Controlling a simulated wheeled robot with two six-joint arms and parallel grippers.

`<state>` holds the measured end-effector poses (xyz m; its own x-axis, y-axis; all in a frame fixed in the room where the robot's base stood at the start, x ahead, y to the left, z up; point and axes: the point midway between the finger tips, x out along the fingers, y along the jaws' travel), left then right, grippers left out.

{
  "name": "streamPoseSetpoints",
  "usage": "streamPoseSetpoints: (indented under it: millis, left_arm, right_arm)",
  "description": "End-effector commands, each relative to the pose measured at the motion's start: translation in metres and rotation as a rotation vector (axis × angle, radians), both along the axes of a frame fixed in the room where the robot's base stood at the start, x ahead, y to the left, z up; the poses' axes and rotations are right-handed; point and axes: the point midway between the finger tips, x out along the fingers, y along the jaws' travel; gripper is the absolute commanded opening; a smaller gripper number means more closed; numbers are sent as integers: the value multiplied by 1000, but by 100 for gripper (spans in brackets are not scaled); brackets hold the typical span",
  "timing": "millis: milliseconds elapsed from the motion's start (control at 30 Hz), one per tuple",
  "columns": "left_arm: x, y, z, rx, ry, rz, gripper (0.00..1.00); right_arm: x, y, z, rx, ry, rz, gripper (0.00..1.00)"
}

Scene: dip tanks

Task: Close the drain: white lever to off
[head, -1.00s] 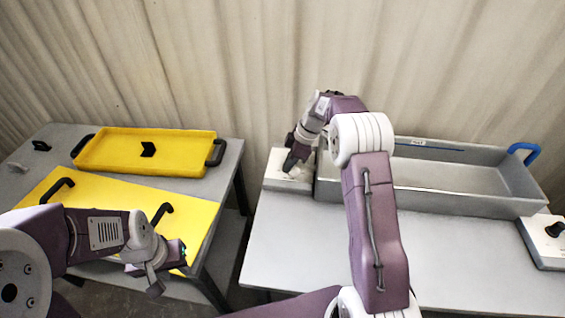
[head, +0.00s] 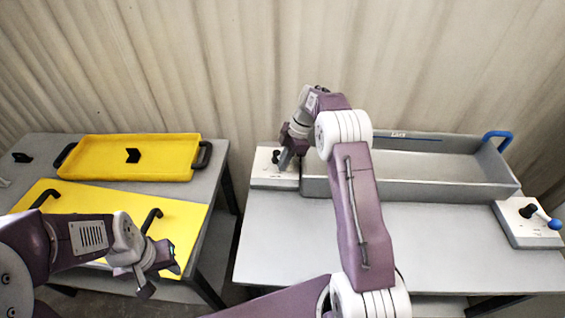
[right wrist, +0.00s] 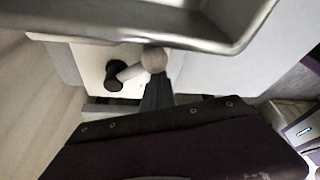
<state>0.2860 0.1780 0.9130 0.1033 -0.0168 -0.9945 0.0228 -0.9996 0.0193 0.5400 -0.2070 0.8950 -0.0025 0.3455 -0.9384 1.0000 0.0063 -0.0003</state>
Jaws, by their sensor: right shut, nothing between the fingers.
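The white lever shows in the right wrist view (right wrist: 133,70). It has a black hub at its left end and a pale round knob (right wrist: 154,59) at its right end. It is mounted on a white control box (head: 262,175) at the left end of the grey tank (head: 420,180). My right gripper (head: 286,160) is shut and empty, pointing down over this box. In the right wrist view its dark fingers (right wrist: 157,96) are right beside the knob; I cannot tell if they touch. In the head view the gripper hides most of the lever. My left gripper (head: 155,272) hangs over the yellow panel's near side; its jaw opening is unclear.
A second control box (head: 522,235) with a blue-knobbed lever (head: 540,216) stands at the right. A blue handle (head: 498,136) is on the tank's right end. A yellow tray (head: 125,172) and yellow panel (head: 190,215) lie on the left table. The grey table front (head: 300,250) is clear.

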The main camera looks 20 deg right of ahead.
Motion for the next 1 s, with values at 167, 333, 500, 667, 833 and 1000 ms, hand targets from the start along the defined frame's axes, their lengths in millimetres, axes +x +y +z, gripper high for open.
streamPoseSetpoints:
  millis: [167, 333, 500, 667, 833, 1000]
  left_arm:
    - [0, 0, 0, 0, 0, 0, 36]
    - [0, 0, 0, 0, 0, 0, 36]
    - [0, 0, 3, 0, 0, 0, 36]
    - [0, 0, 9, 0, 0, 0, 36]
    - [0, 0, 11, 0, 0, 0, 36]
    - [0, 0, 17, 0, 0, 0, 36]
  right_arm:
    - [0, 0, 0, 0, 0, 0, 0]
    - [0, 0, 0, 0, 0, 0, 0]
    - [2, 14, 4, 0, 1, 0, 0]
    - [6, 42, 14, 0, -4, -5, 0]
    - [8, 21, 60, -1, -6, -9, 0]
    - [8, 10, 91, -1, -2, -7, 0]
